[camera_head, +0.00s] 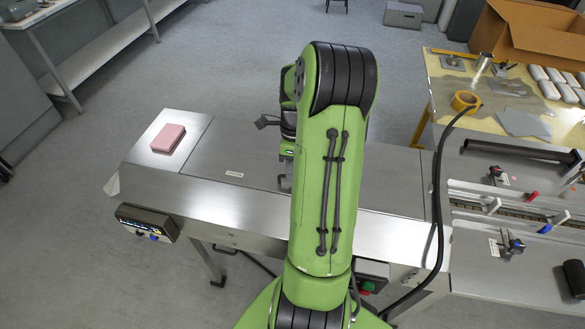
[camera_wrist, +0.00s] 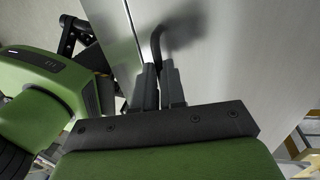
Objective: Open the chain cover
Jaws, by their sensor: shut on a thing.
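The chain cover (camera_head: 238,146) appears to be the flat, brushed-metal panel on top of the machine. It looks closed, and my green arm hides its middle. In the wrist view the metal surface (camera_wrist: 225,50) fills the upper right, with a bright edge line left of the fingers. A dark bent handle (camera_wrist: 157,42) stands at that surface. My gripper (camera_wrist: 160,72) is shut on the handle, its two dark fingers close together around the handle's lower end. In the head view my arm mostly hides the fingers and handle.
A pink block (camera_head: 168,139) lies on the machine's left end. A control panel (camera_head: 148,222) juts from the front left. A black cable (camera_head: 437,195) runs down right of my arm. A yellow table (camera_head: 500,118) with a tape roll and packs stands at the right back. Open floor lies left.

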